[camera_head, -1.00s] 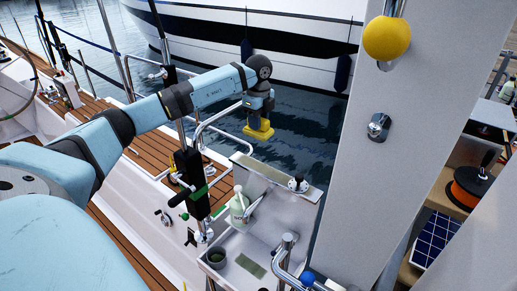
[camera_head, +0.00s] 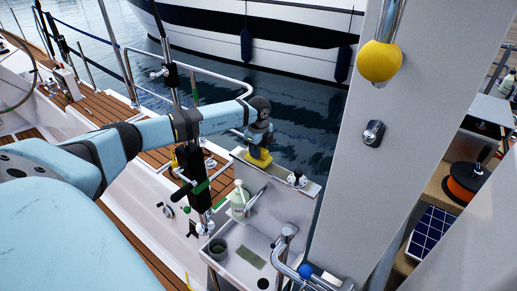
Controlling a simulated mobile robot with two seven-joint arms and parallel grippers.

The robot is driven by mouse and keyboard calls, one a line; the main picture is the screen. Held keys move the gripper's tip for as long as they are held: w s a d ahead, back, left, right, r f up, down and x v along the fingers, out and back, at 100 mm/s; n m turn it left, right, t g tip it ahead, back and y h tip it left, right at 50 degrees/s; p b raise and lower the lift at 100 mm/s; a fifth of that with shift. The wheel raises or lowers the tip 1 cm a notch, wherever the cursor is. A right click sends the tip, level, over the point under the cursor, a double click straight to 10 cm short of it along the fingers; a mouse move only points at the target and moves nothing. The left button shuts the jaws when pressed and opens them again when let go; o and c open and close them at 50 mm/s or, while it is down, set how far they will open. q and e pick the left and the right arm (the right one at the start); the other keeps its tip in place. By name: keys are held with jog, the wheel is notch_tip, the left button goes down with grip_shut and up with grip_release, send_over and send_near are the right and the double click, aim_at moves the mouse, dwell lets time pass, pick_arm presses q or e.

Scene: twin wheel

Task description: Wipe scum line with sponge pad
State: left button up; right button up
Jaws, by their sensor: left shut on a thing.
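The yellow sponge pad (camera_head: 259,159) is held under my left gripper (camera_head: 260,147), which is shut on it, with the arm coming in from the left. The pad is over the upper end of a narrow light shelf (camera_head: 280,176) by the water. I cannot tell whether it touches the shelf. The pad and gripper hide part of the shelf's tan-green surface. I cannot make out a scum line for certain. My right gripper is not in view.
Below the shelf are a pale spray bottle (camera_head: 240,202), a tray (camera_head: 247,241) with a green pad (camera_head: 250,257), and a dark cup (camera_head: 217,249). A black post (camera_head: 195,190) stands left of the bottle. A wide grey pillar (camera_head: 375,180) with a yellow ball (camera_head: 379,62) stands right.

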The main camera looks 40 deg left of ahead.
pick_arm(q)
jog(key=shift+f, duration=0.15)
jog(key=o, duration=0.8)
jog(key=shift+o, duration=0.2)
notch_tip(320, 180, up, 5)
jog(key=b, duration=0.3)
jog(key=shift+w, duration=0.1)
notch_tip(320, 180, up, 9)
jog(key=shift+b, duration=0.4)
jog(key=shift+d+f, duration=0.1)
